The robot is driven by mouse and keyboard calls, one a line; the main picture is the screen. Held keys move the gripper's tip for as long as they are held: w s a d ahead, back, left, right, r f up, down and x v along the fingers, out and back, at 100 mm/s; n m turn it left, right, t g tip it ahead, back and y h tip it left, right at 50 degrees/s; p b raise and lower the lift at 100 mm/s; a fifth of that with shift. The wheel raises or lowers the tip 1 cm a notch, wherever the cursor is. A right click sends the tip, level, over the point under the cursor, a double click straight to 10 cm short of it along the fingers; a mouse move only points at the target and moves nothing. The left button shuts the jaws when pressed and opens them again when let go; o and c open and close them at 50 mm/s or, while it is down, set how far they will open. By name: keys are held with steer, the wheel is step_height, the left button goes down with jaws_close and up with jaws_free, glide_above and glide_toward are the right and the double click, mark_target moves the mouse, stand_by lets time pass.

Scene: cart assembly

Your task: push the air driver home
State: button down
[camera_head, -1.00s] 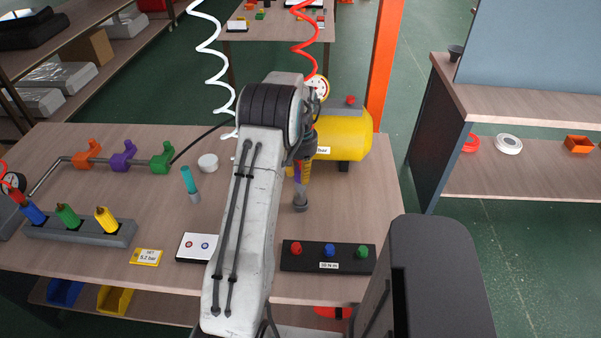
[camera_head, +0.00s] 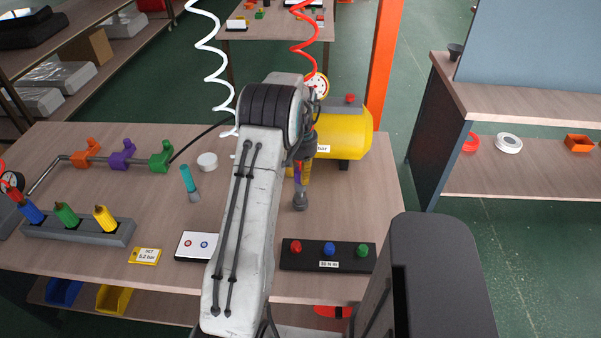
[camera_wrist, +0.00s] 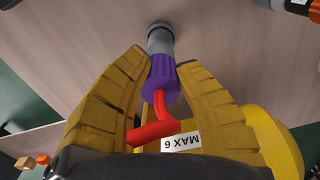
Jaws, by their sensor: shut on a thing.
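A purple tool (camera_wrist: 161,84), apparently the air driver, has a grey round end (camera_wrist: 160,36) and a bent red piece (camera_wrist: 155,122). In the wrist view it lies between the yellow fingers of my gripper (camera_wrist: 164,72), which are shut on its purple part. In the head view my gripper (camera_head: 303,172) hangs over the table's right half, partly hidden by my arm. The tool's grey end (camera_head: 300,201) points down at the table; I cannot tell whether it touches anything.
A yellow tank (camera_head: 345,137) stands just behind my gripper. A black block with red, blue and green knobs (camera_head: 328,257) lies in front. A teal-and-grey piece (camera_head: 189,182) and a holder (camera_head: 85,231) with coloured tools are at left. A coiled red hose (camera_head: 304,35) hangs behind.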

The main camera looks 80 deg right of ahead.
steer(key=shift+f+b, duration=0.5)
steer(key=shift+f, duration=0.25)
steer(key=c, duration=0.9)
jaws_free()
step_height(320, 180, up, 12)
stand_by(0.5)
